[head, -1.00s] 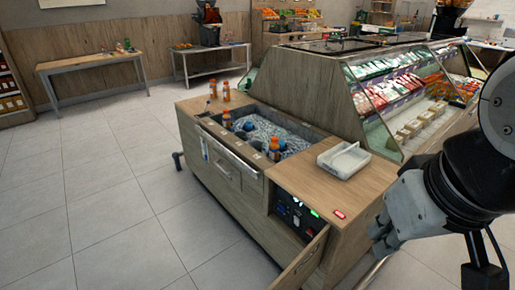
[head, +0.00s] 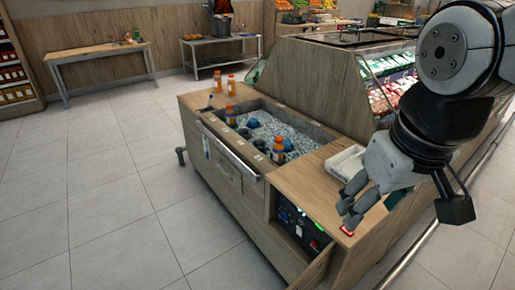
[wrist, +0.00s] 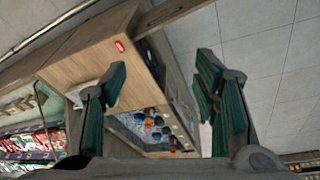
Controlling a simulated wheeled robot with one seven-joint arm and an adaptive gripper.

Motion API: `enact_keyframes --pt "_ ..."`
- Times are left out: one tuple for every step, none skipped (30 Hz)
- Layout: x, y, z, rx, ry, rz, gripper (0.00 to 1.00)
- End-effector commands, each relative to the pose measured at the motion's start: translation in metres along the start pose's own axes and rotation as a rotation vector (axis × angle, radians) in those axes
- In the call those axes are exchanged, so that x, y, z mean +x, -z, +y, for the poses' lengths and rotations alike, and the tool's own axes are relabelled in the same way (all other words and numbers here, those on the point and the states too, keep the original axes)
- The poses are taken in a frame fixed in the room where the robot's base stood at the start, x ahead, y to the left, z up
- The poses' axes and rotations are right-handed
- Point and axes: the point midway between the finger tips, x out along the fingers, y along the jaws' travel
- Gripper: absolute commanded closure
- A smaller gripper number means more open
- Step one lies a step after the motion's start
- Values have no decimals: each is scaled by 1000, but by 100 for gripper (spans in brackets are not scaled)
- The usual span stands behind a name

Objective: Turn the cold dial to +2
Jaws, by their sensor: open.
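The dark control panel (head: 300,228) sits in an open compartment at the front right of the wooden counter. It has small green and red lit spots. The cold dial is too small to make out. The panel shows only as a dark, steeply angled strip in the wrist view (wrist: 152,55). My gripper (head: 352,207) is open and empty, in front of the counter's right end in the head picture and partly covering it. In the wrist view its two green-padded fingers (wrist: 160,78) are spread apart, with the counter beyond them.
The compartment's wooden door (head: 312,270) stands open. A red display (head: 347,231) lies on the counter top (head: 300,182). A white tray (head: 345,163) is partly hidden by my gripper. The ice bin (head: 268,130) holds several bottles. The floor (head: 130,215) left of the counter is clear.

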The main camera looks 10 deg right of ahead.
Motion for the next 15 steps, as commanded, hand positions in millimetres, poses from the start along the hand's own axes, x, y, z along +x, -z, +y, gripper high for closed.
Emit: enact_keyframes --pt "21 15 1 -39 -6 -40 45" --pt "29 22 3 -61 -11 -60 45" --pt "40 31 4 -91 -19 -86 45" --pt "48 39 5 -113 -25 -105 45" --pt "57 46 6 -136 -32 -125 45" --pt "69 55 7 -167 -42 -151 45" --pt "78 62 8 -189 -51 -169 45" --pt "88 69 9 -213 -60 -189 45" --pt "101 78 9 -244 -72 -214 45" --pt "111 85 10 -268 -82 -233 45" --pt "121 91 10 -290 -92 -253 45" --pt "135 100 10 -324 -107 -279 45" --pt "145 106 10 -348 -119 -299 45" --pt "156 112 10 -371 -131 -318 45" --pt "171 120 9 -405 -148 -344 45"
